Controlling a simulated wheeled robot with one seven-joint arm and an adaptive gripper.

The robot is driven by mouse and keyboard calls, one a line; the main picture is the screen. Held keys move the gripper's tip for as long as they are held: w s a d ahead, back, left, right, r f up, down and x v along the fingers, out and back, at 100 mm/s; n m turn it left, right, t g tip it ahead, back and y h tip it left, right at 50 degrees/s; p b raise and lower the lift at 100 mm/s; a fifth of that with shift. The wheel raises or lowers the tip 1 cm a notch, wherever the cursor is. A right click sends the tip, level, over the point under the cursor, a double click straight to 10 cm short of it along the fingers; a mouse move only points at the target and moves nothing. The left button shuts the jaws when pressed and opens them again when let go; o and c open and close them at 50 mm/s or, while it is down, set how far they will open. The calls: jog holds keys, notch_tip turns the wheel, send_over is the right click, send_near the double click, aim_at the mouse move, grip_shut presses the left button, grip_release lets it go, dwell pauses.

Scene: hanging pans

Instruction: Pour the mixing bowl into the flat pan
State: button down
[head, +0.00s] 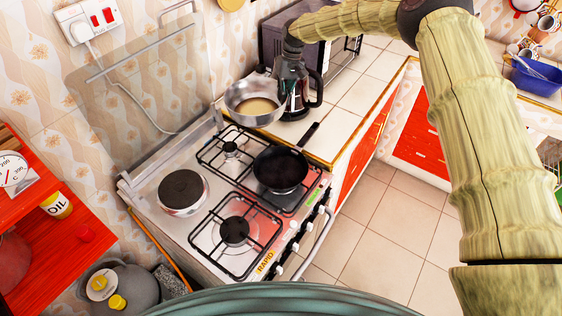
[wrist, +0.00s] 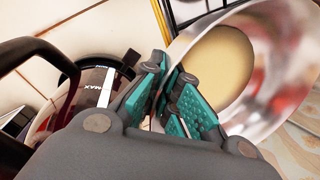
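The mixing bowl (head: 240,93) is shiny metal with pale batter inside, at the back of the stove by the counter corner. It fills the upper right of the wrist view (wrist: 268,112). My gripper (wrist: 172,84) has teal pads on both sides of the bowl's rim, closed on it. In the head view the fingertips are hard to make out beside the coffee pot. I cannot tell whether the bowl touches the surface below. The flat pan (head: 280,170) is black and empty, on a right-hand burner, handle pointing up and right.
A glass coffee pot (head: 292,88) stands right beside the bowl; it also shows in the wrist view (wrist: 88,84). A raised glass stove lid (head: 140,85) stands behind the stove. The tiled counter (head: 350,112) right of the pot is mostly clear. A grey pot (head: 125,285) sits lower left.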

jog(key=shift+s+f, duration=0.4)
jog(key=shift+s, duration=0.1)
jog(key=f, duration=0.3)
jog(key=shift+w+f+p, duration=0.2)
jog(key=shift+f+p, duration=0.15)
jog(key=shift+f, duration=0.05)
jog(key=shift+w+f, duration=0.1)
